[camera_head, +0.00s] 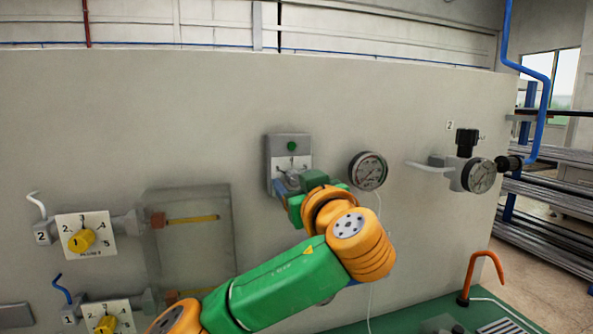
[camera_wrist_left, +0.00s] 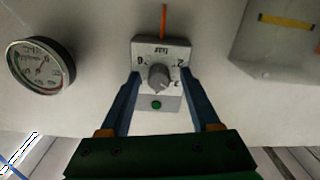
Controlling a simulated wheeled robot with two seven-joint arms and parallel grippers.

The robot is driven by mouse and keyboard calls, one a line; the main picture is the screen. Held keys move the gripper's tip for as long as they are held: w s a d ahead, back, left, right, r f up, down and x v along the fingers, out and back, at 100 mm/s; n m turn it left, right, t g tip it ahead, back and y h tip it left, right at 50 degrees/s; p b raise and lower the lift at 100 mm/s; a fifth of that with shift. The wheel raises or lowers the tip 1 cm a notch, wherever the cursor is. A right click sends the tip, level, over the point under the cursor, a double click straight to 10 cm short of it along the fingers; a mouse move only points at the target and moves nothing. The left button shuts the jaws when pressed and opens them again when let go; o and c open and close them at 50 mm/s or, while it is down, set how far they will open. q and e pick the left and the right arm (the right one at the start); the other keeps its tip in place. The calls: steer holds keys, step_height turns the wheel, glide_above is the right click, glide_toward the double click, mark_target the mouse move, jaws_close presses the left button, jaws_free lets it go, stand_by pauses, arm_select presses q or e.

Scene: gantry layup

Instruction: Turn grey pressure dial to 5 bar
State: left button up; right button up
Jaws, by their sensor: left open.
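The grey pressure dial (camera_wrist_left: 159,77) is a round knob on a white scale plate in a grey wall box (camera_head: 290,145). My left gripper (camera_wrist_left: 161,74) is open, with one blue finger on each side of the knob and gaps between. In the head view my left gripper (camera_head: 283,187) is at the box's lower part and partly hides the dial. My right gripper is not in view.
A round pressure gauge (camera_head: 368,171) is on the wall right of the box; another gauge (camera_head: 479,176) is farther right. Two yellow knobs (camera_head: 82,240) (camera_head: 106,324) are at lower left, near a clear panel (camera_head: 190,260). An orange hook-shaped pipe (camera_head: 484,270) stands at lower right.

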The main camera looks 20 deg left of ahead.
arm_select(q)
steer(key=shift+d, duration=0.1)
steer(key=shift+s+d, duration=0.1)
steer(key=shift+s, duration=0.1)
steer(key=c, duration=0.4)
steer(key=shift+r, duration=0.1)
jaws_close()
